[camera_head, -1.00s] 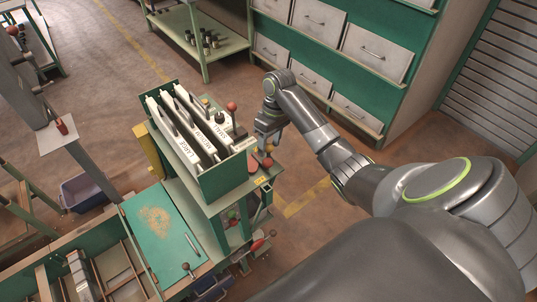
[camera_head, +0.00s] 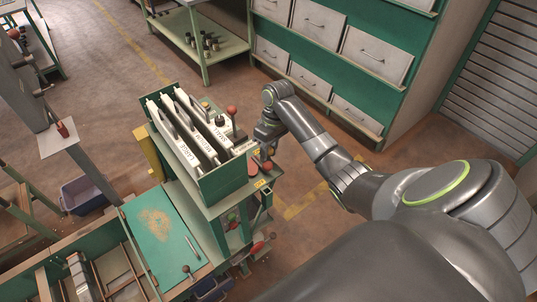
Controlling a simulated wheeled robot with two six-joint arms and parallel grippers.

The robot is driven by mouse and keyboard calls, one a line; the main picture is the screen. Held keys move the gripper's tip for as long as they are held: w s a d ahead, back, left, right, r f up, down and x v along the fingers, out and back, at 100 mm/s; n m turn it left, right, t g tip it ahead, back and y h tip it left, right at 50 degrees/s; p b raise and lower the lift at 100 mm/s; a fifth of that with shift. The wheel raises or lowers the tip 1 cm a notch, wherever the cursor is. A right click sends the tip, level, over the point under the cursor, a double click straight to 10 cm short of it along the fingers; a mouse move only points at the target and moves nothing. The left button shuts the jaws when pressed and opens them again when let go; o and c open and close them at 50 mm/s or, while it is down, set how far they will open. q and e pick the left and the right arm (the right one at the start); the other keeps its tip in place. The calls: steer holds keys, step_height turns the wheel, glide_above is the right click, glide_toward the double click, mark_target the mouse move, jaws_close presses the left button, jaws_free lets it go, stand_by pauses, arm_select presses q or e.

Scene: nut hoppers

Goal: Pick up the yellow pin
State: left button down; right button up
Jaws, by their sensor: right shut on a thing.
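My right gripper (camera_head: 264,148) is beside the right end of the green hopper rack, above a small ledge. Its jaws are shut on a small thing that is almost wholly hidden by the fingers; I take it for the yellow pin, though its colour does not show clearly. The green rack (camera_head: 223,181) holds white hopper panels marked LARGE, MEDIUM and SMALL. A red ball knob (camera_head: 232,110) stands on a rod at its right end. My left gripper is not in view.
A yellow label (camera_head: 262,183) is on the ledge edge. A green board (camera_head: 160,235) lies at lower left, with red and dark knobs below the rack. A drawer cabinet (camera_head: 345,90) stands behind my right arm. Open floor lies between cabinet and rack.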

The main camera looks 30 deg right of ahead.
step_height(320, 180, up, 5)
steer(key=shift+w+r, duration=0.1)
steer(key=shift+r, duration=0.05)
step_height(320, 180, up, 3)
steer(key=p, duration=0.3)
steer(key=shift+r+p, duration=0.15)
steer(key=shift+p, duration=0.2)
steer(key=shift+r+p, duration=0.7)
steer(key=shift+p, duration=0.05)
steer(key=shift+r, duration=0.1)
